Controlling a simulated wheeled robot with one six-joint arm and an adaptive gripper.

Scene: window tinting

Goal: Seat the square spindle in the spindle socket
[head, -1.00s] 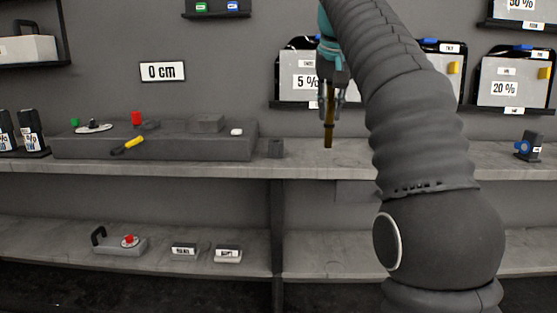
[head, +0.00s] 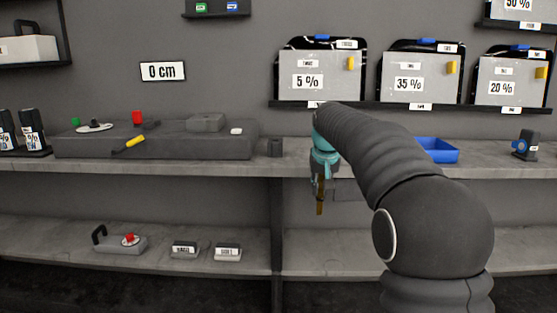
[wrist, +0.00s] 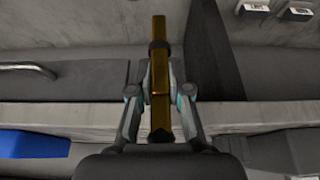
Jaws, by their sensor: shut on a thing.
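The square spindle is a brass-coloured bar with a dark band. It hangs below my gripper (head: 319,186) in the head view, where its lower end (head: 320,209) points down in front of the shelf edge. In the wrist view the spindle (wrist: 160,28) runs between the two fingers of my gripper (wrist: 159,80), which are shut on it.
The upper shelf (head: 295,168) has a grey raised bench (head: 180,149) at left, holding small coloured parts and a yellow-handled tool (head: 135,141). A blue tray (head: 440,157) and a dark stand (head: 526,145) are at right. The lower shelf (head: 345,248) is below.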

